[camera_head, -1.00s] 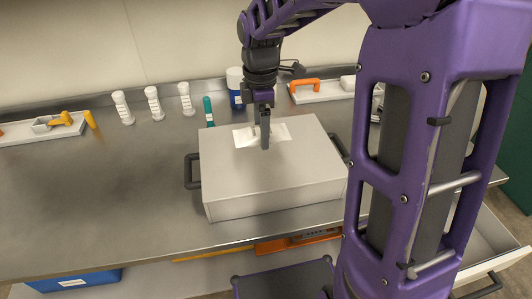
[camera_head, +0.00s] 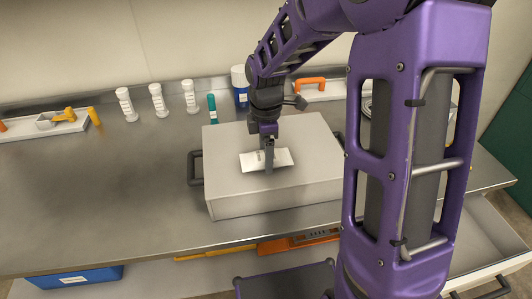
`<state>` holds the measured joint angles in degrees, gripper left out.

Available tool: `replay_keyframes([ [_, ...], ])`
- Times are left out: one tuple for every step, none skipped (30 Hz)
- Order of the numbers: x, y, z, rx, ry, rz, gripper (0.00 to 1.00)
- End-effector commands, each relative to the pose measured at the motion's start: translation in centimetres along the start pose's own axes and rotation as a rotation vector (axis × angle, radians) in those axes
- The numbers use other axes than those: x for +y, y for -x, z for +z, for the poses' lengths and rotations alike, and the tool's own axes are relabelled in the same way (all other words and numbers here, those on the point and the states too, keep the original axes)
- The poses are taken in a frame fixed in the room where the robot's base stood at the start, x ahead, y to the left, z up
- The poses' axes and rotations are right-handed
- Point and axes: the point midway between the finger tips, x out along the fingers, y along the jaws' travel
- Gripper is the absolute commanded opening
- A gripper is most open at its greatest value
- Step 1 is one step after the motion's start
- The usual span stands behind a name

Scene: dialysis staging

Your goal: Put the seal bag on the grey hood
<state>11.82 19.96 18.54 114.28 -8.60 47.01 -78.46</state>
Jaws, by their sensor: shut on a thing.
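The grey hood (camera_head: 235,193) is a box with dark side handles standing on the steel bench. The seal bag (camera_head: 281,157) is a flat white packet over the middle of the hood's top. My gripper (camera_head: 268,167) points down at the bag and is shut on it. The fingers hide part of the bag. I cannot tell whether the bag touches the hood's top or is held just above it.
Behind the hood stand several white bottles (camera_head: 158,101), a teal marker (camera_head: 212,108) and a blue-and-white container (camera_head: 240,88). Trays with orange items lie at the back left (camera_head: 45,125) and back right (camera_head: 330,90). The bench (camera_head: 110,190) left of the hood is clear.

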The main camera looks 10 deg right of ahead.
Motion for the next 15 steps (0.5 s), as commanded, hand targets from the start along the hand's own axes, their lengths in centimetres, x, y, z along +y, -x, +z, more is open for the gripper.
replay_keyframes([
  [0.0,-0.1,0.0,0.000,0.000,0.000,0.81],
  [0.0,-0.1,0.0,0.000,0.000,0.000,0.87],
  [0.0,-0.1,0.0,0.000,0.000,0.000,0.94],
  [0.0,-0.1,0.0,0.000,0.000,0.000,0.99],
  [0.0,-0.1,0.0,0.000,0.000,0.000,1.00],
  [0.0,-0.1,0.0,0.000,0.000,0.000,1.00],
  [0.0,-0.1,0.0,0.000,0.000,0.000,1.00],
  [0.0,-0.1,0.0,0.000,0.000,0.000,1.00],
  [0.0,-0.1,0.0,0.000,0.000,0.000,1.00],
  [0.0,-0.1,0.0,0.000,0.000,0.000,1.00],
  [0.0,0.0,0.0,0.000,0.000,0.000,1.00],
  [0.0,0.1,0.0,0.000,0.000,0.000,1.00],
  [0.0,0.3,0.0,0.000,0.000,0.000,1.00],
  [0.0,0.5,0.0,0.000,-0.001,0.001,1.00],
  [0.1,1.0,0.0,0.000,-0.001,0.002,1.00],
])
